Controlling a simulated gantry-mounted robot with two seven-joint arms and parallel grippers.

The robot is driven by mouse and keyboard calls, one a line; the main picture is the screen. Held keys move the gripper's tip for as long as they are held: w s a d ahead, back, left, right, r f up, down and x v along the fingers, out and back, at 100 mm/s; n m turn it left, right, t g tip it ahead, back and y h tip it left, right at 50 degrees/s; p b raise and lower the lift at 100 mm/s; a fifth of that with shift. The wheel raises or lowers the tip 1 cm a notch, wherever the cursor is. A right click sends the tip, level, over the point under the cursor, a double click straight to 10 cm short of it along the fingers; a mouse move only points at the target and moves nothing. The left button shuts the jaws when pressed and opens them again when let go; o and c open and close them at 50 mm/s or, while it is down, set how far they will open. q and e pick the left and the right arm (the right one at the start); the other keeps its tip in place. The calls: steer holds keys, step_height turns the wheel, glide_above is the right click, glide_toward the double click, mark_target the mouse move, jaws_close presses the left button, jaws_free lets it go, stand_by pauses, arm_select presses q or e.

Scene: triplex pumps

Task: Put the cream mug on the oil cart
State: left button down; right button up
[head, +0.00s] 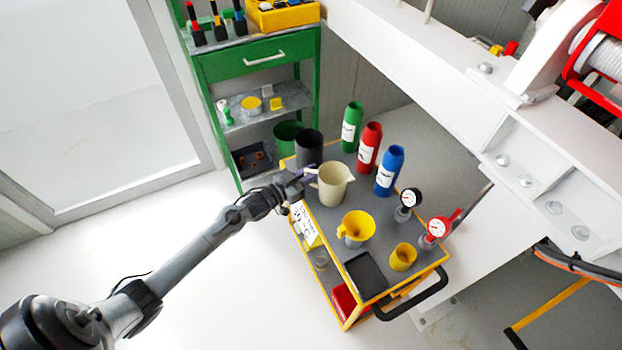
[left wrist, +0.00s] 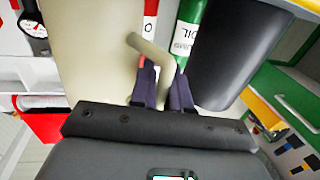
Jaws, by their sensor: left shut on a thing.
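The cream mug (head: 334,186) is upright over the left side of the oil cart's grey top (head: 330,222); I cannot tell whether its base touches the top. My left gripper (head: 306,177) is at the mug's left side, shut on its handle. In the left wrist view the mug's pale wall (left wrist: 88,55) fills the left part, and its curved handle (left wrist: 150,55) sits between the fingers of my left gripper (left wrist: 165,90). My right gripper is not in view.
A dark grey container (head: 309,148) stands just behind the mug. Green (head: 351,128), red (head: 369,148) and blue (head: 389,171) bottles line the far edge. A yellow jug (head: 356,228), yellow cup (head: 403,257), gauges (head: 409,202) and black tray (head: 366,275) are also on the cart.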

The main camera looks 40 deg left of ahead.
arm_select(q)
steer(key=shift+f, duration=0.75)
steer(key=shift+f, duration=0.15)
steer(key=c, duration=1.1)
jaws_free()
